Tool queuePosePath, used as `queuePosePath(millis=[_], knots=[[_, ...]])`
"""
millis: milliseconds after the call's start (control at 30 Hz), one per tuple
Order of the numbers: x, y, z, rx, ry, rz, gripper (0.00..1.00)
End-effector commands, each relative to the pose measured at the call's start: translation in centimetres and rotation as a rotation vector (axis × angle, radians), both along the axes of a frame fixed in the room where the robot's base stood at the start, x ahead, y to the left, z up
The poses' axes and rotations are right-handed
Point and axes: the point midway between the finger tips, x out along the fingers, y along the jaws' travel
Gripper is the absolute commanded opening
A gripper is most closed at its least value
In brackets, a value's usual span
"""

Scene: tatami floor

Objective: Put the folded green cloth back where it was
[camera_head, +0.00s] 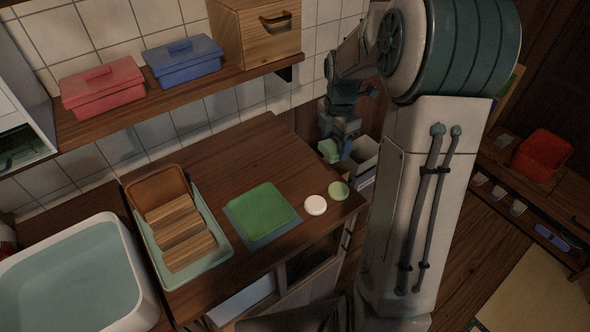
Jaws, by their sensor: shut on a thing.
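My gripper (338,144) is beyond the right end of the wooden counter, beside my column, and is shut on a small light green piece (328,151). The piece looks like folded cloth, but it is small and partly hidden by the fingers. A flat green square (264,208), also cloth-like, lies on a blue-grey mat (235,229) on the counter, apart from my gripper.
On the counter (240,150) are a pale green tray (221,233) with wooden pieces and a brown box, a white disc (315,205) and a green disc (338,191). A water-filled basin (136,262) stands left. A shelf (175,98) holds red, blue and wooden boxes. An open container (364,155) is near my gripper.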

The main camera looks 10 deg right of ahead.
Motion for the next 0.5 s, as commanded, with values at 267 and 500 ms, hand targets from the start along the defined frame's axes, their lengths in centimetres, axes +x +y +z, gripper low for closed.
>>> queuePosePath(millis=[267, 500], knots=[[0.4, 0.3, -0.1, 0.001, 0.001, 0.101, 0.41], [3.6, 4.4, -3.2, 0.001, 0.004, 0.106, 0.41]])
